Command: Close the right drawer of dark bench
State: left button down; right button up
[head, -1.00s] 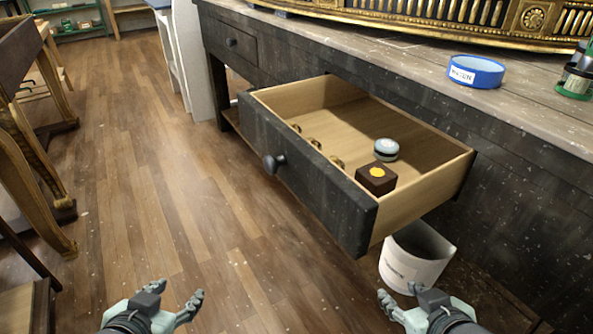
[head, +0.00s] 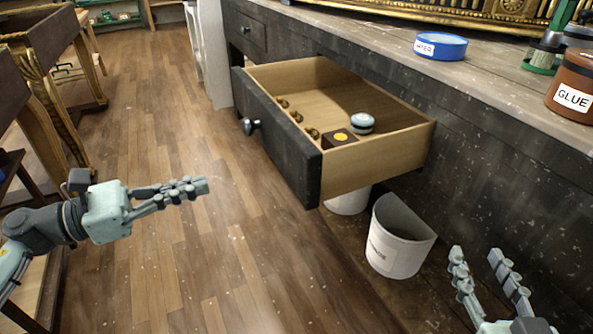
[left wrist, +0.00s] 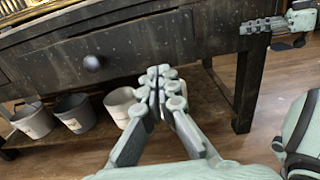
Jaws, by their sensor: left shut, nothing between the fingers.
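The right drawer (head: 285,140) of the dark bench (head: 480,140) stands pulled out, with its dark front and round knob (head: 251,126) facing the room. My left gripper (head: 205,186) is shut and empty, in front of the drawer and apart from it. In the left wrist view, its closed fingers (left wrist: 162,76) point towards the dark drawer front (left wrist: 135,50), to the right of the knob (left wrist: 93,62). My right gripper (head: 478,252) is open and empty at the lower right, its two fingers apart. It also shows in the left wrist view (left wrist: 262,25).
The drawer holds a brown box with a yellow dot (head: 339,138), a round tin (head: 361,123) and several brass pieces (head: 297,116). A white bin (head: 398,240) stands below. A blue dish (head: 440,47) and glue jar (head: 575,85) are on top. Floor before the drawer is clear.

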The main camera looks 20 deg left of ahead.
aim_at(287, 160)
pick_arm(q)
jog(key=p+x, duration=0.1)
jog(key=x, duration=1.1)
jog(key=shift+w+d, duration=0.25)
jog(key=shift+w, duration=0.05)
jog(key=shift+w+d, duration=0.3)
jog(key=shift+w, duration=0.05)
pick_arm(e)
jog(key=s+d+f+g+h, duration=0.1)
jog(key=d+f+g+h, duration=0.1)
jog(key=f, duration=0.3)
jog(key=shift+d+f+g, duration=0.4)
jog(key=shift+d+g, duration=0.1)
jog(key=shift+d, duration=0.25)
